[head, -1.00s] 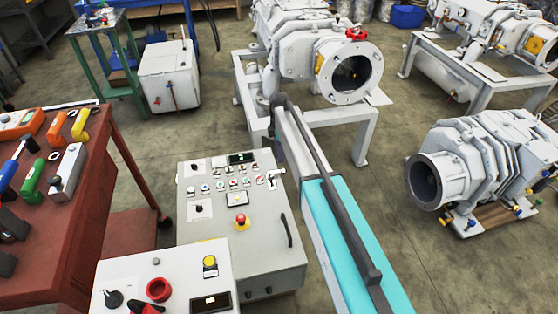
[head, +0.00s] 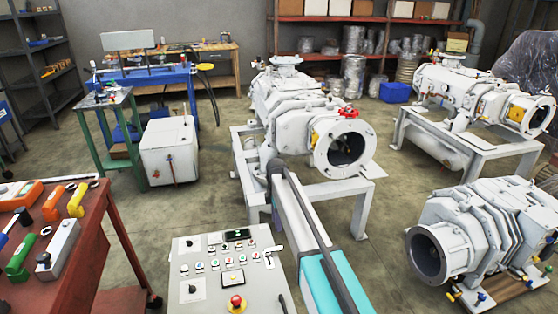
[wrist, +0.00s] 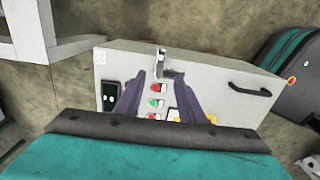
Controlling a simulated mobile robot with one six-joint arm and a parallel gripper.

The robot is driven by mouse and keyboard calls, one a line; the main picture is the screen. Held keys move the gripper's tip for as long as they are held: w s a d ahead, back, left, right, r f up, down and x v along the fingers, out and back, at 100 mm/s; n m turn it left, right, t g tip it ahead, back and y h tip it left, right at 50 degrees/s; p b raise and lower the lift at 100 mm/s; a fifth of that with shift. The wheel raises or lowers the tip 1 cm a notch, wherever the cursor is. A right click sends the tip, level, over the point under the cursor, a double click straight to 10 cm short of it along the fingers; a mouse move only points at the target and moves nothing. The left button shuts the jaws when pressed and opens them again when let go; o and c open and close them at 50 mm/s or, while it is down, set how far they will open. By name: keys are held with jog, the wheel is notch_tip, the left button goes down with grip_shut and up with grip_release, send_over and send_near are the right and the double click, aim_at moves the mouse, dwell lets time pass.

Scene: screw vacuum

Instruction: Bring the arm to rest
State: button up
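My gripper (wrist: 160,76) shows in the wrist view as two dark grey-purple fingers, spread apart with nothing seen between them but the panel behind. Behind the fingers is the pale control cabinet (wrist: 222,75) with its coloured buttons and a small metal handle (wrist: 172,66). In the head view my arm, teal and light grey, reaches forward from the bottom centre. Its dark far end stands just right of the control cabinet (head: 205,288), in front of the central pump's stand. The fingers cannot be made out clearly there.
The white central pump (head: 292,105) stands on a frame (head: 362,205) beyond my arm. Another pump (head: 480,235) sits low at right. A red workbench (head: 85,235) with tools is at left. Bare floor lies between the arm and the right pump.

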jog(key=s+d+f+m+g+p, duration=0.1)
jog(key=s+d+f+m+g, duration=0.1)
jog(key=s+d+f, duration=0.75)
jog(key=s+d+f+m+g+p, duration=0.15)
jog(key=s+d+f, duration=0.35)
jog(key=s+f, duration=0.9)
jog(key=s+d+f+m+g+p, duration=0.1)
jog(key=s+d+m, duration=0.1)
jog(key=s+m, duration=0.7)
jog(key=s+d+f+m+g, duration=0.1)
jog(key=s+m, duration=0.7)
jog(key=s, duration=1.5)
jog(key=shift+s+d+m+p, duration=0.25)
jog(key=shift+d+m+p, duration=0.1)
jog(key=shift+d, duration=0.4)
jog(key=shift+f, duration=0.1)
